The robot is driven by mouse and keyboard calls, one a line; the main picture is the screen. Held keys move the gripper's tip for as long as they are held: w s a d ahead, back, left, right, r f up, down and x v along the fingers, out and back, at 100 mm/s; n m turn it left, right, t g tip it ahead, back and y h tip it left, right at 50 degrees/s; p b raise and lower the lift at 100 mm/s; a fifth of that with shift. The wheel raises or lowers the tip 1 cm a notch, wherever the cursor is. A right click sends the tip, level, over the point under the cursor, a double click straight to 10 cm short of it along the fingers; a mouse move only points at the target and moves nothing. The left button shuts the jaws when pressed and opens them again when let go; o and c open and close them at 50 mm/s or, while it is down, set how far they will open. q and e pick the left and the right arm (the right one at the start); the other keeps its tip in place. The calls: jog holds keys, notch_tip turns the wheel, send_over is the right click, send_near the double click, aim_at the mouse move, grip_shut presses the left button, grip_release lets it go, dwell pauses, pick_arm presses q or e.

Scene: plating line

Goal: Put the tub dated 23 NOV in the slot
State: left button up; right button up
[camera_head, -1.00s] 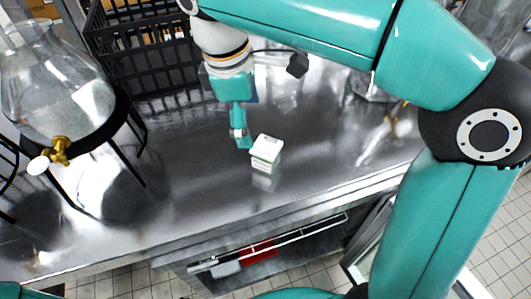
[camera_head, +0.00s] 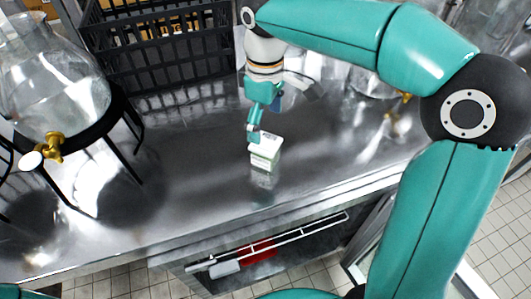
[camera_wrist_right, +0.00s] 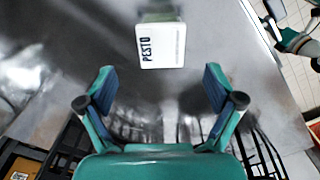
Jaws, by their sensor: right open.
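A small tub (camera_head: 264,155) with a white lid and pale green sides stands on the steel counter. In the right wrist view the tub (camera_wrist_right: 161,45) shows a lid printed PESTO; I cannot read a date on it. My right gripper (camera_head: 254,136) is close beside the tub on its far side. In its wrist view the right gripper (camera_wrist_right: 159,78) is open and empty, with the tub ahead of its fingertips. A teal and black part, perhaps of my left arm, shows at that view's upper right; its jaw is unclear. I cannot make out the slot.
A black crate (camera_head: 160,52) stands at the back of the steel counter (camera_head: 190,165). A glass dispenser (camera_head: 50,85) with a brass tap (camera_head: 45,148) sits on a black stand at the left. The counter between dispenser and tub is clear. A shelf lies below the front edge.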

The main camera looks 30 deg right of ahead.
aim_at(266, 142)
jog(key=shift+s+f, duration=0.15)
jog(key=shift+f, duration=2.75)
jog(key=shift+r, duration=0.1)
jog(key=c, duration=1.5)
jog(key=shift+r, duration=0.15)
notch_tip(266, 142, up, 20)
jog(key=p, duration=0.3)
jog(key=shift+f, duration=0.2)
